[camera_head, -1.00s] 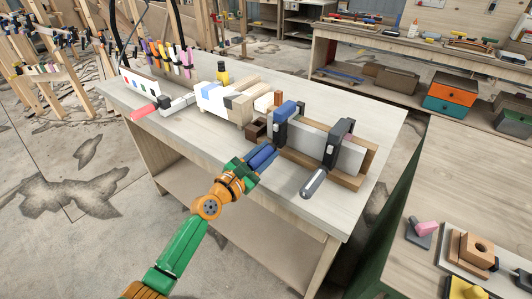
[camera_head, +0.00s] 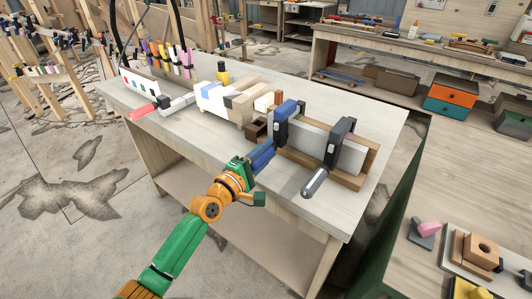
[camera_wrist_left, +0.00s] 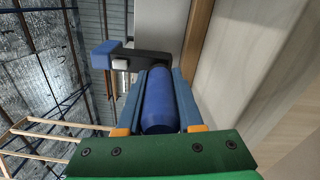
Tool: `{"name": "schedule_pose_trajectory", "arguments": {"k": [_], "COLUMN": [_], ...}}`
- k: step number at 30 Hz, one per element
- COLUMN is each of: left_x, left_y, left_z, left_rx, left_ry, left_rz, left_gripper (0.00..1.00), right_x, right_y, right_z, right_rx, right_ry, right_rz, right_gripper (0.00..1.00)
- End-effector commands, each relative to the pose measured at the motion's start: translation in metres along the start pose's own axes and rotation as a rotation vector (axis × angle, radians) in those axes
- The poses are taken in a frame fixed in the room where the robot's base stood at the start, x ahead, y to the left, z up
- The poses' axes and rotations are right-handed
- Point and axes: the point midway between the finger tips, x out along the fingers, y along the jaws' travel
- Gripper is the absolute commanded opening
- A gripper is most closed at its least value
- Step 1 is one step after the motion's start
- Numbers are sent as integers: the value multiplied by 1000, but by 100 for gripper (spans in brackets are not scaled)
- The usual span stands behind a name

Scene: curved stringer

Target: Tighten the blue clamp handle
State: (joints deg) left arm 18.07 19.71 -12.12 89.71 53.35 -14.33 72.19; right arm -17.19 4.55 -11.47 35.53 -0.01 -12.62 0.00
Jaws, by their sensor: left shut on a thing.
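The blue clamp (camera_head: 281,131) grips the pale board assembly near the front edge of the table. It has a blue end piece and a dark body. My left gripper (camera_head: 264,156) is shut around the blue clamp handle, pointing up at the clamp from the front. The fingers hide much of the handle in the head view. My right gripper is not in view.
A second, dark clamp (camera_head: 341,145) with a grey handle (camera_head: 314,183) stands just right on the same board. The table's right front corner is bare.

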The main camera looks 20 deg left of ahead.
Motion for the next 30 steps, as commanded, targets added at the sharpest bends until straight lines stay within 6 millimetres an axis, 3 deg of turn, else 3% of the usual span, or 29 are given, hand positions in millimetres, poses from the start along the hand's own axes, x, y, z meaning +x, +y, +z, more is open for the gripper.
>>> {"name": "schedule_pose_trajectory", "arguments": {"k": [30], "left_x": [0], "left_y": [1], "left_z": [0], "left_rx": [964], "left_ry": [1], "left_rz": [21], "left_gripper": [0], "right_x": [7], "right_y": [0], "right_z": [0], "right_rx": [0], "right_ry": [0], "right_rz": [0], "right_gripper": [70]}}
